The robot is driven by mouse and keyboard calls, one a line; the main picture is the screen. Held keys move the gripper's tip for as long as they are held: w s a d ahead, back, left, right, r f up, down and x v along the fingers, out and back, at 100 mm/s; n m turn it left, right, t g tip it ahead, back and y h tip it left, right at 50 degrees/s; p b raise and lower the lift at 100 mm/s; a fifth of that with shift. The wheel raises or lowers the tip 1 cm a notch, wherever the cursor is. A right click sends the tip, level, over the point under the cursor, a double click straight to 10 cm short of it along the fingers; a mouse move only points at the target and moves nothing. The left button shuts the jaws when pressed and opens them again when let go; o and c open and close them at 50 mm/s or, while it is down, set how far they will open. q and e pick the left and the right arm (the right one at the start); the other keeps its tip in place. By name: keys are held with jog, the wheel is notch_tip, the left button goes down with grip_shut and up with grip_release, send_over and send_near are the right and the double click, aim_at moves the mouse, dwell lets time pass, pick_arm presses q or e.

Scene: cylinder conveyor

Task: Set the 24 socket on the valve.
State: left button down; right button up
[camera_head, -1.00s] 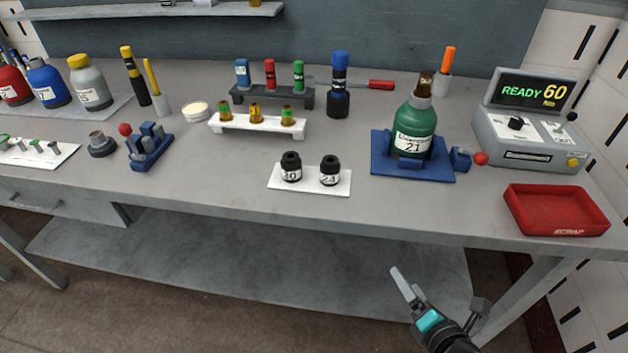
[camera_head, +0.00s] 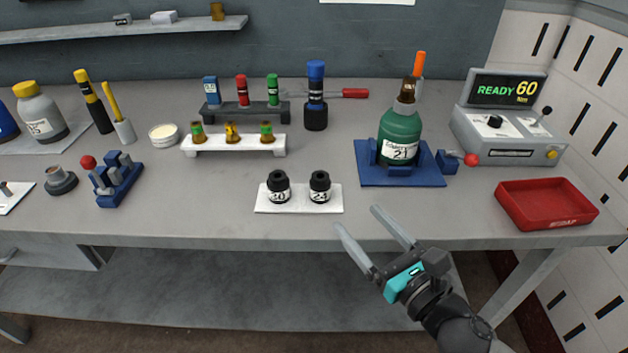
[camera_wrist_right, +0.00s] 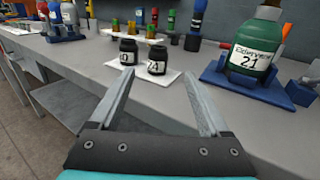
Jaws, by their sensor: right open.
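The 24 socket (camera_head: 320,187) is a black cup-like piece with a white label, upright on a small white mat (camera_head: 297,206); it also shows in the right wrist view (camera_wrist_right: 157,60). The valve (camera_head: 407,90) is a brownish fitting on top of the green cylinder (camera_head: 400,135) labelled 21. That cylinder stands upright in a blue cradle (camera_head: 372,177). My right gripper (camera_head: 358,219) is open and empty by the table's front edge, in front of and right of the socket, not touching it. In the right wrist view the socket shows beyond the open fingers. My left gripper is not in view.
A second black socket (camera_head: 278,187) labelled 20 stands just left. A red-knobbed blue clamp (camera_head: 450,160) and a red tray (camera_head: 546,204) lie to the right. The READY 60 console (camera_head: 508,120) stands behind the tray. A white rack (camera_head: 234,143) with brass fittings is farther back.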

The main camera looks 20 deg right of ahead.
aim_at(326, 186)
jog(key=x, duration=0.3)
jog(key=shift+r, duration=0.1)
jog(key=x, duration=0.4)
jog(key=shift+w+p, duration=0.35)
jog(key=shift+w, duration=0.05)
jog(key=shift+w+a, duration=0.2)
jog(key=shift+w, duration=0.35)
jog(key=x, duration=0.3)
jog(key=shift+w+a, duration=0.2)
jog(key=shift+w, duration=0.05)
jog(key=shift+x, duration=0.8)
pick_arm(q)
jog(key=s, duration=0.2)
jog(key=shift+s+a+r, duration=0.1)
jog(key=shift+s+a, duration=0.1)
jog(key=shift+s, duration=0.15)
pick_arm(e)
jog(key=shift+c, duration=0.2)
jog(key=c, duration=0.4)
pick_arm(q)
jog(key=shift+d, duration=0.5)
pick_arm(e)
grip_shut()
